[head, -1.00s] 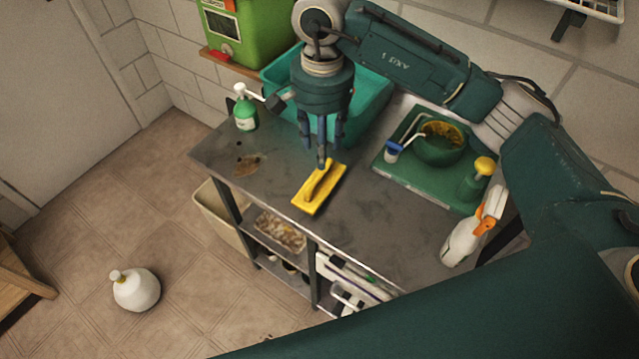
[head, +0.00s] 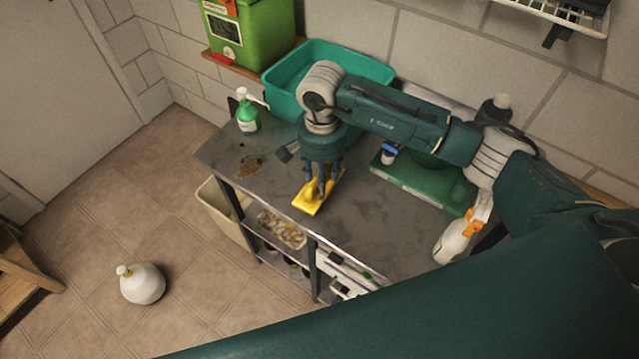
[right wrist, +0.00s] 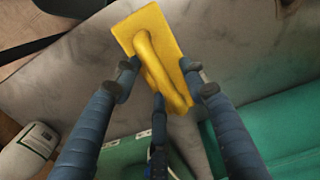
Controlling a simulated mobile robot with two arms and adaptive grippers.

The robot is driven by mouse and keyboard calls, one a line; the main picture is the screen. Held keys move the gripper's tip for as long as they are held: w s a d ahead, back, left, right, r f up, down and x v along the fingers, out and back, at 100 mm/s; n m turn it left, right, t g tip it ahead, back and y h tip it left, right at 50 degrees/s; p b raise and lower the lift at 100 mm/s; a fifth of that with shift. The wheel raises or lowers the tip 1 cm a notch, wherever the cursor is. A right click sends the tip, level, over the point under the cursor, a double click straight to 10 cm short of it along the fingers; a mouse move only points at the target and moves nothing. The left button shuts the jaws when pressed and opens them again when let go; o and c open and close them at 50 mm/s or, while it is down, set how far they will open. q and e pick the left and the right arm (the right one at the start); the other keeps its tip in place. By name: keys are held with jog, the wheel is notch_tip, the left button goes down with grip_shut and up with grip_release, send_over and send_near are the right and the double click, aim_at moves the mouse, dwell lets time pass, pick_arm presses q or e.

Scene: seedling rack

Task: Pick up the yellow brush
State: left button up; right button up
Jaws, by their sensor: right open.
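The yellow brush (head: 309,204) lies flat near the front edge of the grey metal table. It has a flat block with a raised handle. My right gripper (head: 323,193) is just above it and hides part of it in the head view. In the right wrist view, the open fingers (right wrist: 163,84) stand on both sides of the brush handle (right wrist: 152,60), with a third finger near the handle's lower end. The fingers do not grip the brush. My left gripper is not in view.
On the table (head: 375,236) a teal basin (head: 283,92) stands behind my gripper, a green-and-white pump bottle (head: 247,117) at left, and a green tray (head: 415,190) at right. A white jug (head: 142,284) is on the floor.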

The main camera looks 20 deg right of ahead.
jog(key=shift+c, duration=0.3)
grip_shut()
jog(key=shift+r, duration=0.15)
notch_tip(320, 180, up, 20)
jog(key=b, duration=0.4)
jog(key=shift+b, duration=0.35)
